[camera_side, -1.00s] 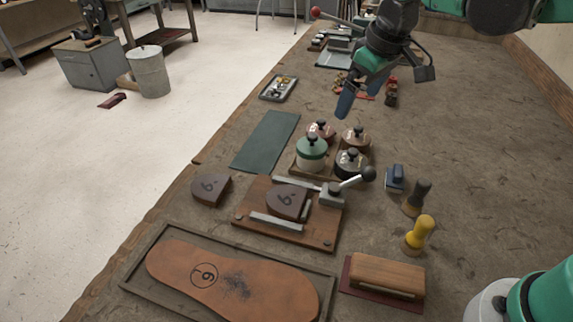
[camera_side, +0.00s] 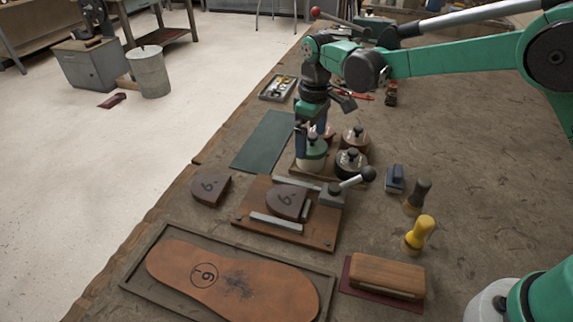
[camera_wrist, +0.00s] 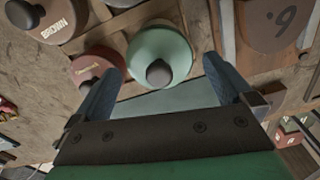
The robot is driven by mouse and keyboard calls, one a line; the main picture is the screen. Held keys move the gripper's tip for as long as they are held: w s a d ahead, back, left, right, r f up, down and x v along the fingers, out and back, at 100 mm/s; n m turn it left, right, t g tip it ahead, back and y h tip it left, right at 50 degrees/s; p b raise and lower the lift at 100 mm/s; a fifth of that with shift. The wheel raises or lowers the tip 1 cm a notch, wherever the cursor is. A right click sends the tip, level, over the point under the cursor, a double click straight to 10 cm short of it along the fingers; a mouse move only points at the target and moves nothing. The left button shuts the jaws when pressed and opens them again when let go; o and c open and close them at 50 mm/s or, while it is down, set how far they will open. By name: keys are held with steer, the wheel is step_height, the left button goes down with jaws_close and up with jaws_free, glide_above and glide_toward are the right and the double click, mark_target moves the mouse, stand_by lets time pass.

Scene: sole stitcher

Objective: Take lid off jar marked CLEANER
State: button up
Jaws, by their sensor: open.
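Several lidded jars stand together on a wooden tray (camera_side: 328,175). The nearest-left jar has a green lid with a dark knob (camera_side: 314,149); this green lid (camera_wrist: 163,48) is central in the wrist view. A reddish lid (camera_wrist: 90,68) beside it bears small writing I cannot read surely. A brown lid (camera_wrist: 55,17) reads BROWN. In the side view, a brown-lidded jar (camera_side: 355,139) and a dark-lidded jar (camera_side: 351,163) stand to the right. No CLEANER marking is readable. My gripper (camera_wrist: 165,84) is open and empty, pointing down at the green-lidded jar, its fingers on either side of the knob.
A wooden jig (camera_side: 290,232) with a lever (camera_side: 357,180) lies in front of the jars. A dark green mat (camera_side: 263,142) lies to their left. A blue block (camera_side: 395,178) and upright-handled tools, one yellow (camera_side: 420,232), stand right. Bench is clear further right.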

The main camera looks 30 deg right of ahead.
steer(key=shift+f, duration=0.1)
steer(key=c, duration=1.1)
steer(key=r, duration=0.9)
steer(key=shift+s+d+r, duration=0.15)
steer(key=shift+d+r, duration=0.05)
steer(key=shift+r, duration=0.2)
steer(key=s+d+r+m, duration=0.3)
steer(key=s+d+m, duration=0.4)
steer(key=s, duration=0.2)
steer(key=n, duration=0.7)
glide_above(311, 135)
step_height(311, 135, down, 3)
steer(key=shift+r, duration=0.1)
